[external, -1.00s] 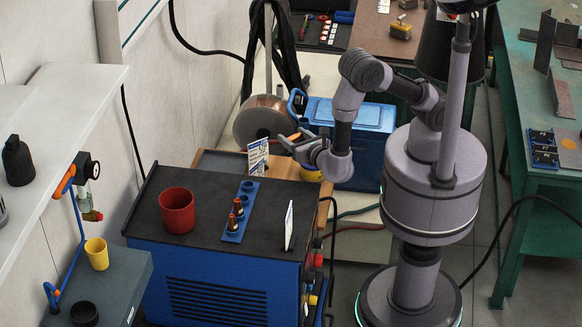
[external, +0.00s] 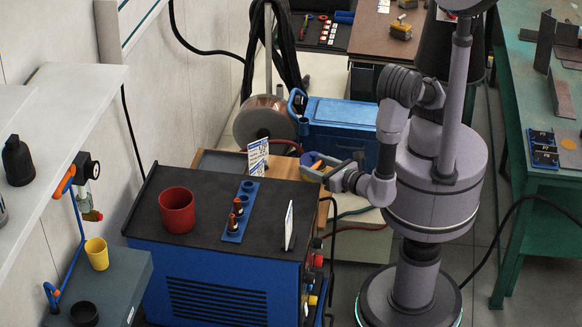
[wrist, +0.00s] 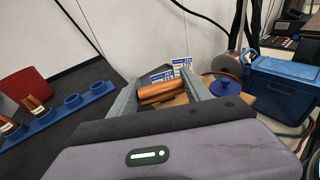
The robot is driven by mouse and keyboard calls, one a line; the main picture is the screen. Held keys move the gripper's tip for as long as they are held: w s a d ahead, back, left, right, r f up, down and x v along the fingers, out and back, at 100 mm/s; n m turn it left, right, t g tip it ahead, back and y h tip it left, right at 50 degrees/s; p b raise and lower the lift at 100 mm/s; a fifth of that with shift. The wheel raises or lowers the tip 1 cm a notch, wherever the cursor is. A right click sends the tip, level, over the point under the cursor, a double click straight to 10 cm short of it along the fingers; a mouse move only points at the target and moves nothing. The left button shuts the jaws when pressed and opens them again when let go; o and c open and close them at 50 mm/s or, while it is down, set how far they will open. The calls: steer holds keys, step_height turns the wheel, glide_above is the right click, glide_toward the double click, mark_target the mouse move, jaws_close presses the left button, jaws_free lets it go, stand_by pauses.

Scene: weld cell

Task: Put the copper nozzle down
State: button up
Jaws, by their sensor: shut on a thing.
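My gripper (external: 318,167) is shut on the copper nozzle (wrist: 162,92). In the wrist view the nozzle lies crosswise between the two grey fingers; in the external view I cannot make it out clearly. The gripper is in the air to the right of the blue welder's far top edge. A blue rack (external: 233,231) stands on the welder's black top, left of the gripper. Two copper-and-dark nozzles (external: 236,213) stand upright in its near holes. The far holes look empty, and they also show in the wrist view (wrist: 73,99).
A red cup (external: 177,210) stands left of the rack on the welder top (external: 205,183). A white upright card (external: 289,226) is at its right edge. A printed sign (external: 258,157) stands behind, near a wooden board. A blue toolbox (external: 345,115) and a wire spool (external: 262,120) are farther back.

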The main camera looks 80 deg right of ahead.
steer(key=s+a+r+n+t+y, duration=0.1)
steer(key=s+a+n+y, duration=0.1)
steer(key=s+a, duration=0.4)
steer(key=s+p, duration=0.1)
steer(key=s, duration=0.2)
steer(key=shift+s+a+y, duration=0.15)
steer(key=shift+a+y, duration=0.1)
steer(key=shift+y, duration=0.15)
steer(key=b, duration=0.4)
glide_above(297, 219)
steer(key=shift+s+d+f, duration=0.3)
steer(key=shift+d+f, duration=0.1)
steer(key=shift+f, duration=0.35)
steer(key=f, duration=0.1)
steer(key=b, duration=0.1)
steer(key=f, duration=0.1)
steer(key=shift+w+a+f, duration=0.3)
steer(key=shift+w+a, duration=0.05)
steer(key=shift+w, duration=0.05)
steer(key=shift+f+b, duration=0.35)
steer(key=shift+r, duration=0.15)
steer(key=o, duration=1.5)
